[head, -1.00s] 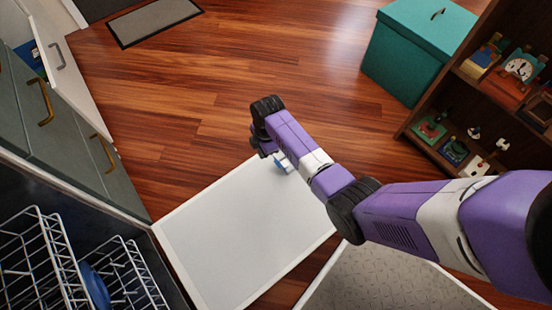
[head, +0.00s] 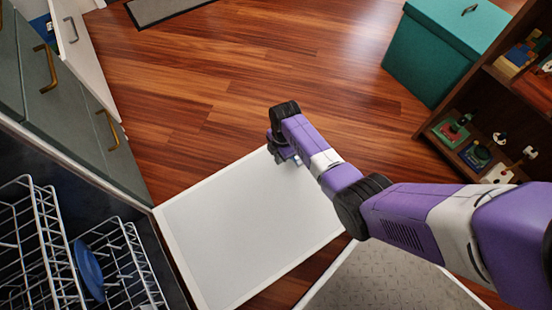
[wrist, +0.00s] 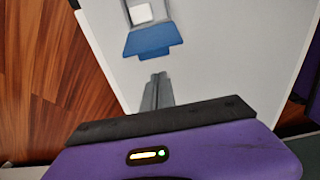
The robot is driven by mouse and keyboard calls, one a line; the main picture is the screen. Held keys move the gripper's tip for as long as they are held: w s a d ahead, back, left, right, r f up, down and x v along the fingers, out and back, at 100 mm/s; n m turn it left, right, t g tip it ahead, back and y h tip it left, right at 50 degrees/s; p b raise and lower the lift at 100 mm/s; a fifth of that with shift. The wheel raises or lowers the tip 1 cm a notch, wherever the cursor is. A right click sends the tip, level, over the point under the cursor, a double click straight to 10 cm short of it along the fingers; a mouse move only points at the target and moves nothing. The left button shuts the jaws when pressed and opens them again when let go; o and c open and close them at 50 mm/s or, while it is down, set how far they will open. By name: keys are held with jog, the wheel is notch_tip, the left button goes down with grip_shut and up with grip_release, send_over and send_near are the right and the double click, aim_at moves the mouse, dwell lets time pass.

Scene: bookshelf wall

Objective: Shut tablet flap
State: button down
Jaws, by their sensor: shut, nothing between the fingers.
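The dishwasher door (head: 245,230) lies folded down with its pale inner face up. In the wrist view a grey tablet compartment (wrist: 129,17) in that face holds a white tablet (wrist: 141,13). Its blue flap (wrist: 148,41) stands open, off the compartment's near side. My gripper (wrist: 158,78) is shut and empty, its tips just short of the flap's near edge; I cannot tell whether they touch. In the head view my gripper (head: 286,157) is low over the door's far end, and my arm mostly hides the flap.
Wire racks (head: 115,262) with a blue dish (head: 88,270) stand at the lower left. A teal box (head: 440,50) and a bookshelf (head: 480,100) stand at right. The wooden floor beyond the door is clear.

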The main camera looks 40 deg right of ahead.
jog(key=shift+s+d+r, duration=0.15)
jog(key=shift+d+r, duration=0.05)
jog(key=shift+d, duration=0.35)
jog(key=shift+s+d+r, duration=0.15)
jog(key=shift+d, duration=0.4)
